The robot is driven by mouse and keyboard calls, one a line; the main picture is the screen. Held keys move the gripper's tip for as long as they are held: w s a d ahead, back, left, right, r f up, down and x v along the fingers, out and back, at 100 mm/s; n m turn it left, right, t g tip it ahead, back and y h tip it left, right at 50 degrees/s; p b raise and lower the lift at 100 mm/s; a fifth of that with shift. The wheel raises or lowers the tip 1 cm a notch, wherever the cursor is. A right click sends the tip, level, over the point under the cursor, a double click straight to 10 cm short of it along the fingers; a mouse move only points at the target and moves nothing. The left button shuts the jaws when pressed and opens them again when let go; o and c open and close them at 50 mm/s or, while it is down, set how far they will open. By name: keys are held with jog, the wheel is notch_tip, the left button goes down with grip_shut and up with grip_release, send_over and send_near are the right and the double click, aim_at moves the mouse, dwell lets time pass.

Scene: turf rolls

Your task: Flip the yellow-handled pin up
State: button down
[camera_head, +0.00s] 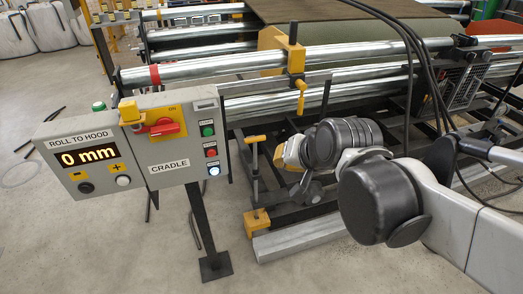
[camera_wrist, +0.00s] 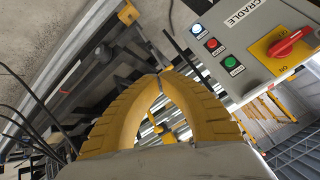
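A small yellow T-shaped handle (camera_head: 256,138) tops an upright metal rod, left of my wrist in the head view. A second yellow handle (camera_head: 300,98) hangs from a yellow clamp on the front rollers. I cannot tell for sure which of them is the pin. In the wrist view, my gripper (camera_wrist: 161,76) shows two ribbed yellow fingers curved together, their tips meeting with nothing visible between them. A small yellow part (camera_wrist: 168,137) shows beyond, through the gap between the fingers. The fingertips are not clearly visible in the head view.
A grey control box (camera_head: 178,145) marked CRADLE, with a red switch, stands on a post left of my arm; it is at upper right in the wrist view (camera_wrist: 258,50). Rollers (camera_head: 220,65) and a dark frame lie behind. A yellow foot bracket (camera_head: 257,221) sits low in front.

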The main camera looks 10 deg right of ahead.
jog(key=w+f+m+t+y, duration=0.15)
jog(key=w+f+m, duration=0.4)
jog(key=w, duration=0.85)
jog(key=w+f+m+t+y, duration=0.1)
jog(key=w+f+m+t, duration=0.15)
jog(key=w+m, duration=0.9)
jog(key=w+d+f+m+t, duration=0.1)
jog(key=w+d+f+m, duration=0.1)
jog(key=f, duration=0.5)
jog(key=w+d+f+m+t+h, duration=0.1)
jog(key=w+d+f+m, duration=0.1)
jog(key=w+f+m, duration=0.2)
jog(key=w+d+f+m+t+h+b, duration=0.1)
jog(key=w+d+f+m+t, duration=0.1)
jog(key=w+f+m, duration=0.2)
notch_tip(320, 180, down, 8)
jog(key=m, duration=0.3)
jog(key=shift+r, duration=0.15)
jog(key=shift+w, duration=0.1)
jog(key=w+a+f, duration=0.1)
jog(key=w, duration=0.8)
jog(key=shift+w+f, duration=0.15)
jog(key=shift+w, duration=0.25)
